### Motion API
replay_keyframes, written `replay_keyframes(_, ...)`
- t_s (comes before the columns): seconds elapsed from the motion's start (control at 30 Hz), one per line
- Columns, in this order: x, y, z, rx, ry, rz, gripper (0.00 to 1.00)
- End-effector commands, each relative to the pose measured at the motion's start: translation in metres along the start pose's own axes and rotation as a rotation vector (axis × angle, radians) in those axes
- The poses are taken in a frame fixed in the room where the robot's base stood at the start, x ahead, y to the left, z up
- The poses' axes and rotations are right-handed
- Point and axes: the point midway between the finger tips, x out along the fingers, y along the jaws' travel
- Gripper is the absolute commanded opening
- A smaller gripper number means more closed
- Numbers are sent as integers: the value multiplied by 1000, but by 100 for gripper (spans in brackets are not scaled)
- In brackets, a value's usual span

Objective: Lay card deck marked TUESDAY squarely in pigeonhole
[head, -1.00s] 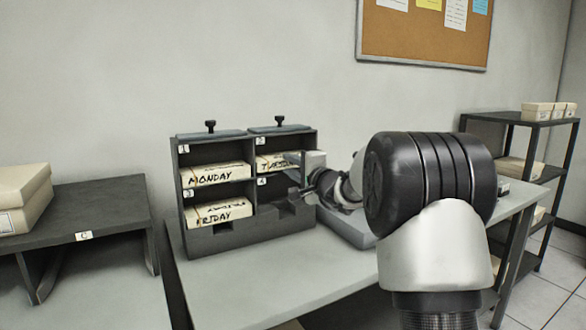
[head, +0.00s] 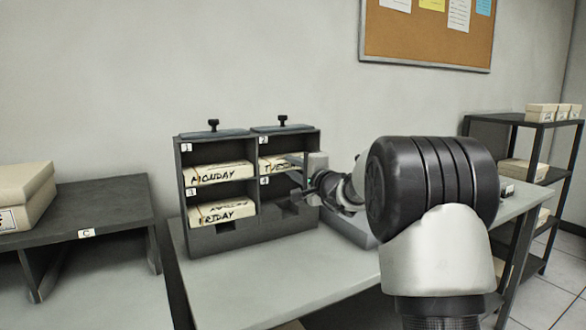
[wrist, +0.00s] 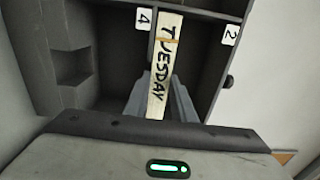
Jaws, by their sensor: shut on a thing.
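The cream card deck marked TUESDAY (head: 272,166) is in pigeonhole 2, the upper right opening of the dark grey rack (head: 252,238). In the wrist view the deck (wrist: 164,52) runs along the shelf between labels 4 and 2, on the 2 side, its lettered end facing out. It looks roughly parallel to that shelf; a small gap cannot be ruled out. My gripper (head: 298,168) is at the mouth of the opening, shut on the deck's outer end, one finger on each side in the wrist view (wrist: 160,92). The deck's far end is hidden.
A MONDAY deck (head: 218,174) fills pigeonhole 1 and a FRIDAY deck (head: 225,213) pigeonhole 3. Pigeonhole 4 (wrist: 118,60) looks empty. The rack stands on a grey table (head: 290,275). A dark side table (head: 110,205) with a box is at left, shelving (head: 540,125) at right.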

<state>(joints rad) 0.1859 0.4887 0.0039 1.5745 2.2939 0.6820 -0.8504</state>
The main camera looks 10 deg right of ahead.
Motion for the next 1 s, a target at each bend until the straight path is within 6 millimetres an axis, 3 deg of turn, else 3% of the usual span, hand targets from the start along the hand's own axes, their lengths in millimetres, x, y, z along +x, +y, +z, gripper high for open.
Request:
replay_keyframes(0.17, 0, -3, 0, -1, -1, -5, 0)
replay_keyframes(0.2, 0, -3, 0, -1, -1, -5, 28)
replay_keyframes(0.3, 0, -3, 0, -1, 0, -4, 45)
replay_keyframes(0.67, -3, 0, -1, 0, 1, 2, 45)
replay_keyframes(0.83, -26, -1, -1, 0, 2, 1, 45)
replay_keyframes(1.0, -67, -2, -1, 0, 3, 0, 45)
